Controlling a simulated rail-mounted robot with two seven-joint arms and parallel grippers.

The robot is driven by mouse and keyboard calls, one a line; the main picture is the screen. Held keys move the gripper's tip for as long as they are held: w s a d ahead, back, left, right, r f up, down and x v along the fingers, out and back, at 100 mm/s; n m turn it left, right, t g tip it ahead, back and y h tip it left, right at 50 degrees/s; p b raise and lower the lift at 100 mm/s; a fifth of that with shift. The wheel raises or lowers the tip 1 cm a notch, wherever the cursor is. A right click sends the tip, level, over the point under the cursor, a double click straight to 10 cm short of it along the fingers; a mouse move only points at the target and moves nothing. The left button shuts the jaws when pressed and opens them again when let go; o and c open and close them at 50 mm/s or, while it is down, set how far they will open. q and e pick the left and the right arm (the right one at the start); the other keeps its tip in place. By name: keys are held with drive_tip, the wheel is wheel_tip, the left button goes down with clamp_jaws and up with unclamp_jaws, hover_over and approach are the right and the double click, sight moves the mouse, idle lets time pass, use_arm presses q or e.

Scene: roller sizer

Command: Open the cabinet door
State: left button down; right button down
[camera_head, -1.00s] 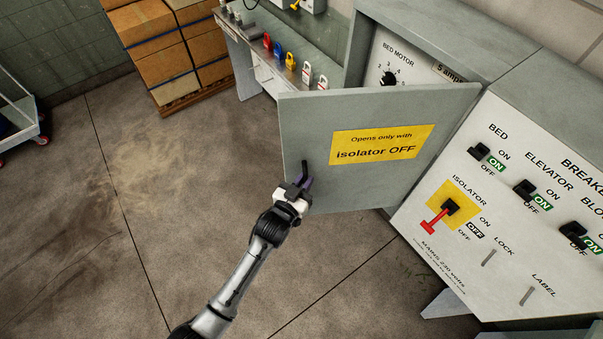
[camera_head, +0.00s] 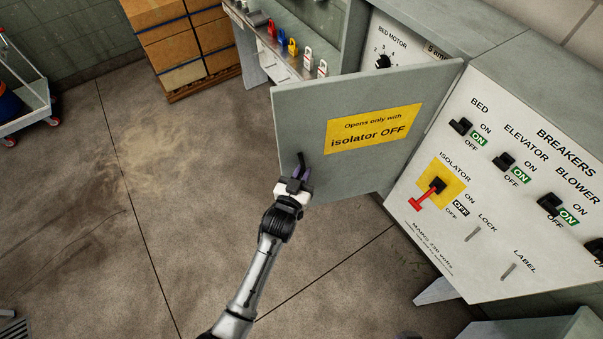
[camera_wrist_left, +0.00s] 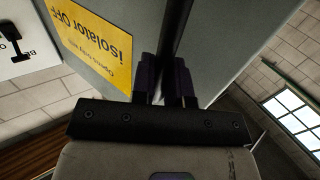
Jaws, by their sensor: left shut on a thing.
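The grey cabinet door (camera_head: 300,115) stands open, swung out from the cabinet toward me, with a yellow label (camera_head: 375,124) reading "Opens only with isolator OFF". A dark bar handle (camera_head: 301,159) sits near its free edge. My left gripper (camera_head: 299,173) is shut on the handle; in the left wrist view its dark fingers (camera_wrist_left: 166,78) are on either side of the dark bar (camera_wrist_left: 178,30). Inside the cabinet a "BED MOTOR" dial (camera_head: 384,62) shows above the door; the rest of the inside is mostly hidden. My right gripper is not in view.
Right of the cabinet is a breaker panel (camera_head: 500,215) with several black switches and a red isolator lever (camera_head: 422,199) on yellow. Behind the door is a bench with coloured padlocks (camera_head: 281,37). Stacked boxes (camera_head: 175,45) stand at the back.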

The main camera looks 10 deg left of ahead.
use_arm(q)
drive_tip(key=shift+d+f, duration=0.1)
drive_tip(key=shift+d, duration=0.05)
drive_tip(key=c, duration=1.1)
unclamp_jaws()
drive_tip(key=shift+d, duration=0.1)
drive_tip(key=shift+c, duration=0.2)
drive_tip(key=shift+s, duration=0.1)
drive_tip(key=s+a+b, duration=0.1)
drive_tip(key=s+a, duration=0.1)
drive_tip(key=s, duration=1.1)
drive_tip(key=shift+s+a+b, duration=0.2)
drive_tip(key=shift+a+b, duration=0.1)
drive_tip(key=shift+b, duration=0.1)
drive_tip(key=shift+c, duration=0.5)
